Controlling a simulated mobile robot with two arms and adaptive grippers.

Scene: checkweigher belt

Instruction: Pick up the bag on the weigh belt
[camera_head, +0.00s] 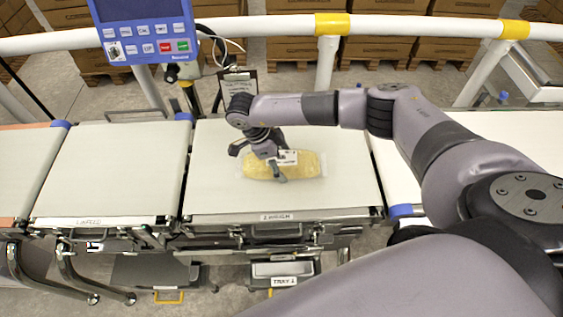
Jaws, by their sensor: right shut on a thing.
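The bag (306,166) is a clear pack with yellowish contents and a white label. It lies lengthwise across the white weigh belt (225,190), which carries a "2 WEIGH" label on its front edge. My right gripper (281,172) comes down over the bag from above, with its arm reaching in from the right. Its fingers are shut on the bag near the middle and cover part of it. The bag appears to rest at belt level; I cannot tell whether it is lifted. My left gripper is not in view.
The infeed belt (105,170) on the left is empty. Another belt (400,175) lies to the right, partly behind my arm. A white rail (270,25) and a blue control panel (146,32) stand behind. A labelled tray (282,269) sits below.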

